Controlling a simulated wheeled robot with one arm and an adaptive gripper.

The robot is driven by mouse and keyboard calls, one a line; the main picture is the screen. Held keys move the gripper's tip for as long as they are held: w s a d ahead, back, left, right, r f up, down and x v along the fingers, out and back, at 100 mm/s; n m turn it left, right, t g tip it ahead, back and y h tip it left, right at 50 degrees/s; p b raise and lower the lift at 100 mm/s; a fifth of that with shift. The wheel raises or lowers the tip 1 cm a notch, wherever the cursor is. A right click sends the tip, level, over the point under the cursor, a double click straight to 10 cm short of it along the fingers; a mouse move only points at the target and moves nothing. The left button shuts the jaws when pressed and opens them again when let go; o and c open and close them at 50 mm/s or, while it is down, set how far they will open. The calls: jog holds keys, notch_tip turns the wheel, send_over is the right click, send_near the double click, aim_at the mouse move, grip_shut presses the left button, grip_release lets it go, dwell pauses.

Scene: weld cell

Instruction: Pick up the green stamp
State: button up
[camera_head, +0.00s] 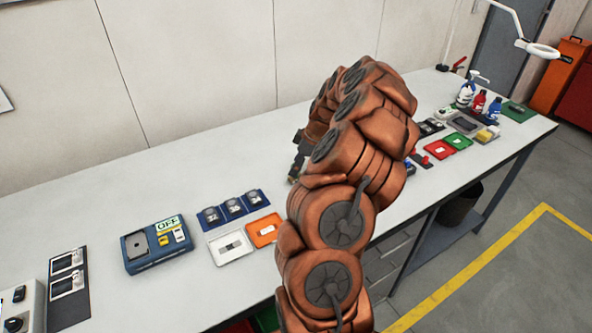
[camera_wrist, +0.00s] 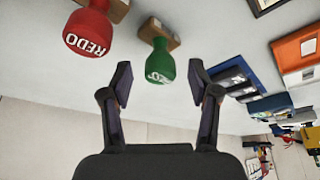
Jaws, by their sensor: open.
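The green stamp (camera_wrist: 160,62) has a round green handle with white marking on a light brown block. In the wrist view it stands ahead of my gripper (camera_wrist: 160,76), roughly centred between the two fingertips. My gripper is open and empty, and I see no finger touching the stamp. A red stamp (camera_wrist: 90,32) marked REDO is close by, to the left of the green one. In the head view my arm hides both stamps, and only a dark bit of my gripper shows at its left side.
The long grey bench (camera_head: 120,210) carries an orange tray (camera_head: 264,229), a white tray (camera_head: 231,247), a blue case (camera_head: 157,246) marked OFF, and several blue-framed items (camera_head: 233,208). A wall runs behind the bench.

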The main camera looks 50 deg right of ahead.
jog(key=shift+w+a+f, duration=0.1)
jog(key=shift+w+f, duration=0.1)
jog(key=shift+f, duration=0.35)
grip_shut()
